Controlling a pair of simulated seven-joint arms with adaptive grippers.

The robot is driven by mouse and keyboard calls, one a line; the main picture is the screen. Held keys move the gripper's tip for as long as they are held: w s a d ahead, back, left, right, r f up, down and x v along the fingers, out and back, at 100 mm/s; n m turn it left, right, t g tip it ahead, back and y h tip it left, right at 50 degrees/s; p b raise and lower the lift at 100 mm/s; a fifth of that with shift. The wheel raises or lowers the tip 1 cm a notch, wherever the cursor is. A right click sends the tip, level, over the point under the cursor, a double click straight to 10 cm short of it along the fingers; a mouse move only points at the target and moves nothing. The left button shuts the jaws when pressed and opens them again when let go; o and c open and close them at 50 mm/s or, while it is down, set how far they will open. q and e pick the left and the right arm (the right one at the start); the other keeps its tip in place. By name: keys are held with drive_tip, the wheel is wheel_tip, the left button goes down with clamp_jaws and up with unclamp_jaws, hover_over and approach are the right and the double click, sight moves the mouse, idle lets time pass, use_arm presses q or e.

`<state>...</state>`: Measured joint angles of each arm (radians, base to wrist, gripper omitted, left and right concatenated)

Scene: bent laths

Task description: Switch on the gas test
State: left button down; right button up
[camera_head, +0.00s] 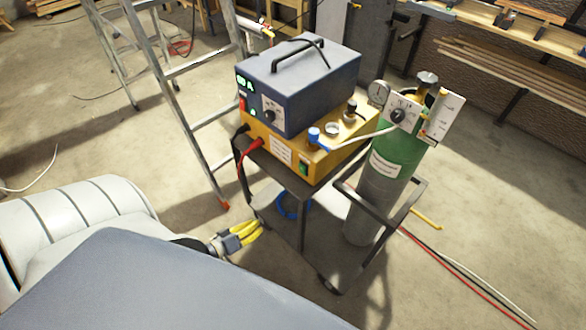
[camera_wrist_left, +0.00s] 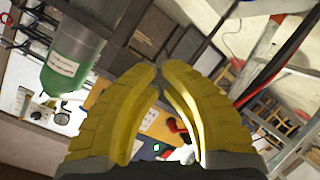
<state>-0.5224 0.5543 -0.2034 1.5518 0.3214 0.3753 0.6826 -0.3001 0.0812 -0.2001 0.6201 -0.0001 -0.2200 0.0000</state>
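A dark blue power unit (camera_head: 296,85) with a green display, a knob and a red switch (camera_head: 243,104) stands on a yellow box (camera_head: 281,152) on a cart. The box has a green switch (camera_head: 304,167) low on its front; no gas test label is readable. A green and grey gas cylinder (camera_head: 388,175) with a gauge (camera_head: 379,93) and flow meter stands beside it. My left gripper (camera_head: 252,232) is low, left of the cart and apart from the box. Its yellow fingers (camera_wrist_left: 159,72) nearly meet at the tips and hold nothing. My right gripper is out of view.
The cart (camera_head: 397,222) has a metal frame and a lower shelf with a blue hose (camera_head: 288,206). A red cable leaves the box's left side. A ladder (camera_head: 186,105) stands behind left. Hoses lie on the floor at right. Wooden boards (camera_head: 520,72) lie against the back.

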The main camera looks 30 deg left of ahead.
sight(302, 169)
use_arm(q)
drive_tip(key=w+d+r+n+t, duration=0.1)
drive_tip(key=r+n, duration=0.3)
drive_tip(key=r, duration=0.4)
drive_tip(key=w+d+r+n+t, duration=0.1)
drive_tip(key=w+r+n+t, duration=0.2)
drive_tip(key=r, duration=0.5)
drive_tip(key=shift+d+r+n+t+h, duration=0.2)
drive_tip(key=shift+n+t+h, duration=0.3)
drive_tip(key=shift+n, duration=0.8)
drive_tip(key=x, duration=1.4)
drive_tip(key=shift+r, duration=0.1)
